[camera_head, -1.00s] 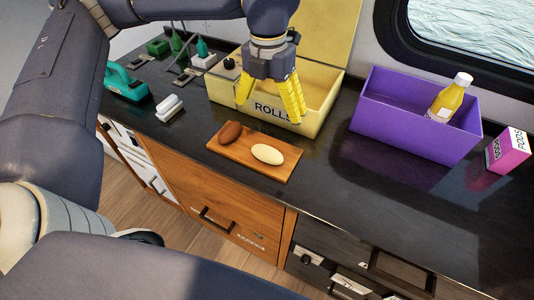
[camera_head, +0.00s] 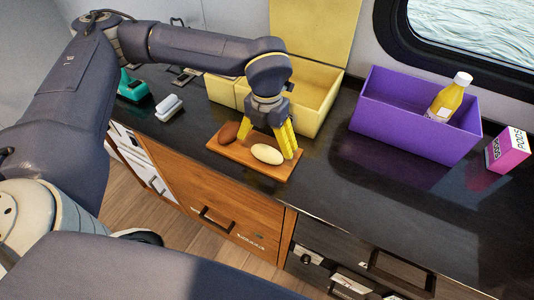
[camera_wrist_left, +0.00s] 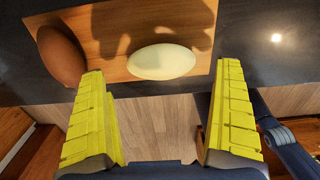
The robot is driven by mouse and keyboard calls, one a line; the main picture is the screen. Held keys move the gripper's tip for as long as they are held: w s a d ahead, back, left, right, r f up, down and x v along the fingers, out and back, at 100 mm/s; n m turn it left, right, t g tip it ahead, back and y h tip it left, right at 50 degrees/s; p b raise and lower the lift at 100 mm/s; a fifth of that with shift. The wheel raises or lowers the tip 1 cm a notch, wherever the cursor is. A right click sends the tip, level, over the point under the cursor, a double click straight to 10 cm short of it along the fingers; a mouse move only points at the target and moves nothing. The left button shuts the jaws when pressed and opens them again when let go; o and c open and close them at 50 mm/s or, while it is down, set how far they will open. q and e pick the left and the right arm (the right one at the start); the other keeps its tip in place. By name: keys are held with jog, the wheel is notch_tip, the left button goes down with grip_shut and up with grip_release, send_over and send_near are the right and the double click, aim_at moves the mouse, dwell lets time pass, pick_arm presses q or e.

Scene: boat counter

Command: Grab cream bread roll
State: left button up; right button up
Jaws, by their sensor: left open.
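The cream bread roll (camera_head: 267,154) lies on a wooden board (camera_head: 222,152) on the dark counter. Beside it, at its left, lies a brown roll (camera_head: 229,132). My left gripper (camera_head: 268,148) is open and points down over the board, with its yellow fingers apart near the cream roll. In the left wrist view the cream roll (camera_wrist_left: 162,62) lies ahead of the open fingers (camera_wrist_left: 167,112), centred between them, with nothing held. The brown roll (camera_wrist_left: 61,56) is at the left there. My right gripper is not in view.
A yellow box (camera_head: 310,118) stands open behind the board. A purple box (camera_head: 405,134) with an orange bottle (camera_head: 448,98) in it is at the right, next to a pink carton (camera_head: 508,150). White blocks (camera_head: 169,107) sit at the left. The counter right of the board is clear.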

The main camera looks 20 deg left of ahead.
aim_at(267, 149)
pick_arm(q)
jog(key=shift+d+f, duration=0.1)
jog(key=shift+f, duration=2.6)
jog(key=c, duration=0.9)
jog(key=shift+c, duration=0.2)
jog(key=shift+r, duration=0.2)
